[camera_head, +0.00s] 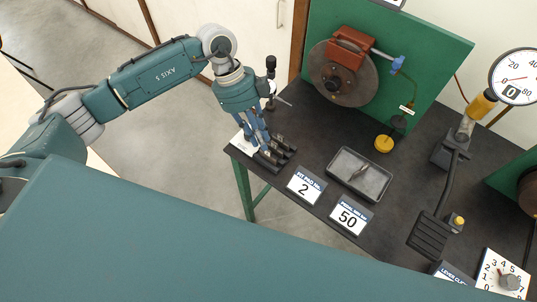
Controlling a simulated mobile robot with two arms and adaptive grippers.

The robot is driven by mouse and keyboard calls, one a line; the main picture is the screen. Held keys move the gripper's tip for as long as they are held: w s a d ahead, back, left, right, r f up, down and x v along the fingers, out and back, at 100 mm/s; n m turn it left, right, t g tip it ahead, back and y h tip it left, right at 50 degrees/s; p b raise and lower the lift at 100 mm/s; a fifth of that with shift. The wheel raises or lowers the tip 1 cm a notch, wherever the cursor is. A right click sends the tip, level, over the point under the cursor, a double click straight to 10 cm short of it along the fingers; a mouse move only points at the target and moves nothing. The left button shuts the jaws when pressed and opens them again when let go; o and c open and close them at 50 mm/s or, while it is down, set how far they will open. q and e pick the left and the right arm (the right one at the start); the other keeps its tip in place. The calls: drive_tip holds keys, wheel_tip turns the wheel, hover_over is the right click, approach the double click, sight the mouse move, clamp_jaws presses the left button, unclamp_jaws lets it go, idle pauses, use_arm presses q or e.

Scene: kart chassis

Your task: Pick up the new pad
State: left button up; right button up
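Several dark pads (284,143) stand side by side at the near left corner of the black table. My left gripper (262,146) points down at them from above. Its fingertips are close to the pads at the left end of the row and partly cover them. The view is too small to tell whether the fingers touch a pad or how far apart they are. A card (304,187) reading "2", apparently for the pad number, lies to the right of the row. My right gripper is not in view.
A metal tray (336,179) with a small tool sits mid-table, beside a card reading "50" (348,217). Behind stands a green panel with a brake disc (326,84) and red caliper (352,48). A pedal (430,236) and gauge (515,78) are on the right.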

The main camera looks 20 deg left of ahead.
sight(269, 155)
use_arm(q)
drive_tip(key=shift+p+x, duration=0.65)
drive_tip(key=shift+x, duration=1.55)
drive_tip(key=shift+r, duration=0.1)
clamp_jaws()
